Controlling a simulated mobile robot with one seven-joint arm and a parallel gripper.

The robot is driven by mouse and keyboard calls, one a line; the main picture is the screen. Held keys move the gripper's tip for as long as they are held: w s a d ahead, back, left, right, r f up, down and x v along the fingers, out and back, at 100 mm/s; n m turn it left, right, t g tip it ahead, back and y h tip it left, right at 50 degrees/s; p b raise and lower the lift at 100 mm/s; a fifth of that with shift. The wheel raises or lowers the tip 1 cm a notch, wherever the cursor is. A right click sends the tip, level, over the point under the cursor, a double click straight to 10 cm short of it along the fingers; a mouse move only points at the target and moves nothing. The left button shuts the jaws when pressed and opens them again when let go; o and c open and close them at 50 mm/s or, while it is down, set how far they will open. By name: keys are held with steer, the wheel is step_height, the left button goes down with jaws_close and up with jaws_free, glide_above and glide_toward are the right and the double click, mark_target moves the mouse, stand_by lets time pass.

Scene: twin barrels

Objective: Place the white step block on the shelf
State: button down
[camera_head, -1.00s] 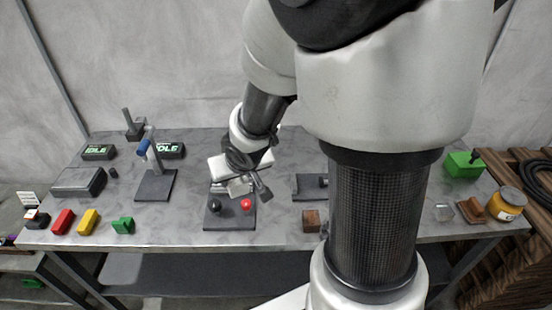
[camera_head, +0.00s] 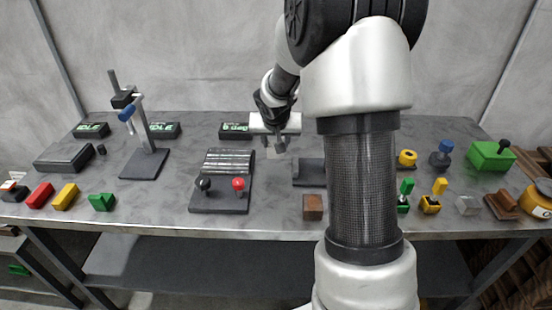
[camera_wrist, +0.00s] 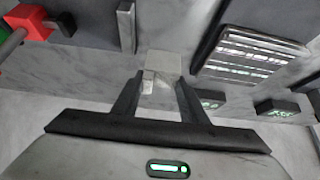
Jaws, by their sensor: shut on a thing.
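In the head view my gripper (camera_head: 276,142) hangs over the back middle of the grey table, right of the ribbed panel. It is shut on a small pale block, which I take to be the white step block (camera_head: 273,152). In the wrist view the two dark fingers of my gripper (camera_wrist: 157,98) flank the pale block (camera_wrist: 164,64), whose stepped outline is partly blended with the table. A dark lower shelf (camera_head: 190,262) runs under the table's front edge; I cannot tell whether it is the task's shelf.
A panel (camera_head: 220,208) with a black and a red knob stands left of my gripper. A stand with a blue clamp (camera_head: 145,160) is further left. A brown cube (camera_head: 312,207) sits at the front. Small coloured parts lie at right. Bare tabletop lies between the panel and cube.

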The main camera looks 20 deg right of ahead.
mark_target(276, 156)
steer(key=shift+f+b, duration=0.65)
steer(key=shift+f, duration=1.75)
steer(key=shift+f, duration=0.1)
steer(key=shift+f, duration=0.15)
steer(key=c, duration=1.1)
jaws_free()
